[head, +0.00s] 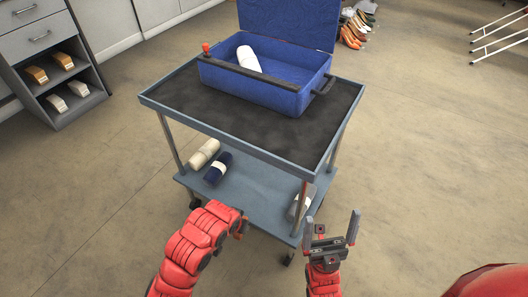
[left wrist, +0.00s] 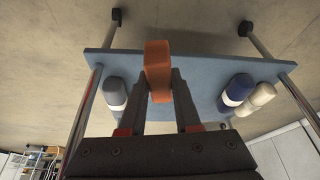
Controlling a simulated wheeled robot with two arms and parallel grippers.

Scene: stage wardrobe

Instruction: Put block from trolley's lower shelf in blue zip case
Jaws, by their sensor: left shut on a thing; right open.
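The block (left wrist: 158,68) is orange-brown and sits between the fingers of my left gripper (left wrist: 166,98) in the left wrist view. The gripper is shut on it, in front of the lower shelf (head: 252,199); I cannot tell whether the block touches the shelf. In the head view my left arm reaches to the shelf's front edge, and the block cannot be made out there. The blue zip case (head: 250,93) stands open on the trolley's top, lid up at the back, with a white roll (head: 248,58) inside. My right gripper (head: 333,226) is open and empty, right of the trolley.
The shelf also holds a cream roll (head: 203,154), a navy roll with a white band (head: 218,168) and a grey roll (head: 302,203) by a post. The trolley's top tray (head: 160,96) overhangs the shelf. A cabinet (head: 45,55) stands at the left; shoes (head: 355,28) lie behind.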

